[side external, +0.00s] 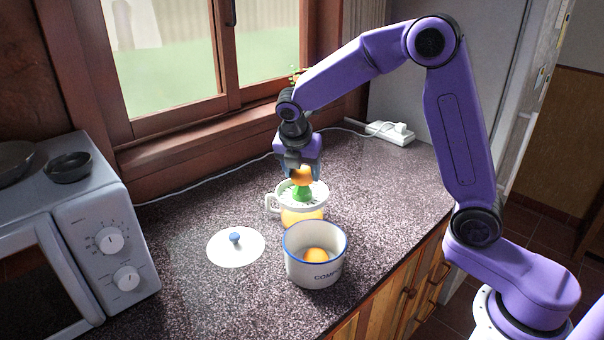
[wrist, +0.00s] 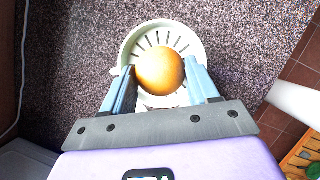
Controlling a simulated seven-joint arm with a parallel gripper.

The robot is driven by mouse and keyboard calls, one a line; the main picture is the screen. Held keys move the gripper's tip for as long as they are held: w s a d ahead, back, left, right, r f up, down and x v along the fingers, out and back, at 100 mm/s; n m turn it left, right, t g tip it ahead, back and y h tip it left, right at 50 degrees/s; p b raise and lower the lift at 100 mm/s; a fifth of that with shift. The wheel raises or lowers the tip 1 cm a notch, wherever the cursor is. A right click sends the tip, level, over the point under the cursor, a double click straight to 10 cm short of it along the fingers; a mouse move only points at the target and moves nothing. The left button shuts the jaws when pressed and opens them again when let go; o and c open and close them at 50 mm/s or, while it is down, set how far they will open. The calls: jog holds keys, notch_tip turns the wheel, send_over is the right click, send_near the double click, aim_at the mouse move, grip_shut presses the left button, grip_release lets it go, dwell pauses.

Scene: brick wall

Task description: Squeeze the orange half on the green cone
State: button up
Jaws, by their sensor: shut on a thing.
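The orange half (side external: 302,176) is held in my gripper (side external: 302,172), right above the green cone (side external: 302,192). In the side view it looks very close to the cone's tip; I cannot tell whether they touch. The cone stands in the middle of a white slotted juicer (side external: 319,197) with a handle at its left. In the wrist view the orange half (wrist: 160,72) shows its rounded skin side between the two blue fingers (wrist: 162,88). It hides the cone there, and the slotted juicer bowl (wrist: 131,52) shows around it.
A white compost pot (side external: 300,268) with a blue rim stands in front of the juicer, with an orange piece inside. A white lid (side external: 222,252) with a blue knob lies to its left. A microwave (side external: 95,220) is at the far left, and a power strip (side external: 390,133) with its cable lies behind.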

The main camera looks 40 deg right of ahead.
jog(key=shift+r, duration=1.6)
jog(key=shift+r, duration=0.1)
jog(key=shift+r, duration=1.4)
jog(key=shift+s, duration=0.1)
